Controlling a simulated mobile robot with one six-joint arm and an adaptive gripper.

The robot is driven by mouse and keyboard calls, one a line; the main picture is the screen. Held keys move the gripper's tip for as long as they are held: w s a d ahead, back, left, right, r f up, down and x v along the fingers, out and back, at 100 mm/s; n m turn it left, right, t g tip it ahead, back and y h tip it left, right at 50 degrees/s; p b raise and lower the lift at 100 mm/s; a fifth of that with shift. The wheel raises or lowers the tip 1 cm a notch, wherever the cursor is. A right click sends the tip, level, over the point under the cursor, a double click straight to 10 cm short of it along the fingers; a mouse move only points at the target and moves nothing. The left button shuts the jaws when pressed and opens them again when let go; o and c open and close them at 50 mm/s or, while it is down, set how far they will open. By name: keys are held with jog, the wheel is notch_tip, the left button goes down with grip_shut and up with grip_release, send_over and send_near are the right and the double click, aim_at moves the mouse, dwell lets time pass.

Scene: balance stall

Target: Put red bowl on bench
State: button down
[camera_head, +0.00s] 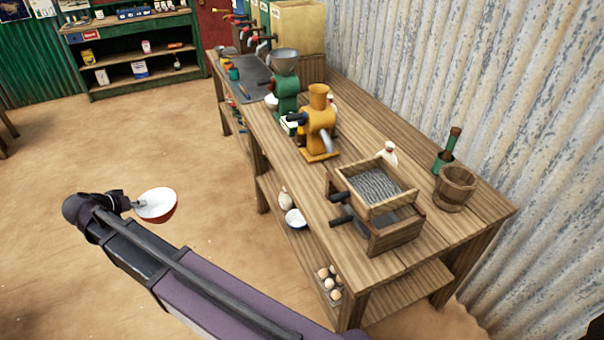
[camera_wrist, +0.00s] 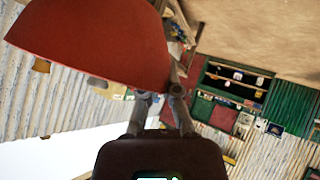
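The red bowl (camera_head: 158,207) has a white inside and is held out in the air at the end of my arm, left of the bench. My gripper (camera_head: 134,204) is at the bowl's left rim and appears shut on it. In the wrist view the bowl's red outside (camera_wrist: 95,45) fills the upper left, and my gripper's fingers (camera_wrist: 160,95) meet its edge. The wooden bench (camera_head: 355,130) runs along the corrugated wall, with a lower shelf.
Bare planks show between the yellow grinder and the sieve boxes. A green shelf (camera_head: 135,50) stands behind.

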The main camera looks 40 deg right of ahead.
jog(key=s+d+f+m+g+b, duration=0.1)
jog(key=s+d, duration=0.3)
jog(key=d, duration=1.1)
jog(key=s+d+f+m+g+b, duration=0.1)
jog(key=s+d+f+b, duration=0.3)
jog(key=d, duration=1)
jog(key=s+d+f+m+g+h+b, duration=0.1)
jog(key=s+d+f+m+b, duration=0.1)
jog(key=d, duration=1.3)
jog(key=shift+s+d+f+g+b, duration=0.35)
jog(key=shift+s+f+b, duration=0.25)
jog(key=shift+s, duration=0.5)
jog(key=d, duration=0.5)
jog(key=w+d, duration=0.1)
jog(key=d, duration=1)
jog(key=shift+w+d, duration=0.2)
jog(key=shift+w, duration=0.2)
jog(key=shift+d, duration=0.5)
jog(key=shift+w+d+f, duration=0.1)
jog(key=shift+d, duration=0.3)
jog(key=shift+a+f+b, duration=0.15)
jog(key=shift+f+b, duration=1.55)
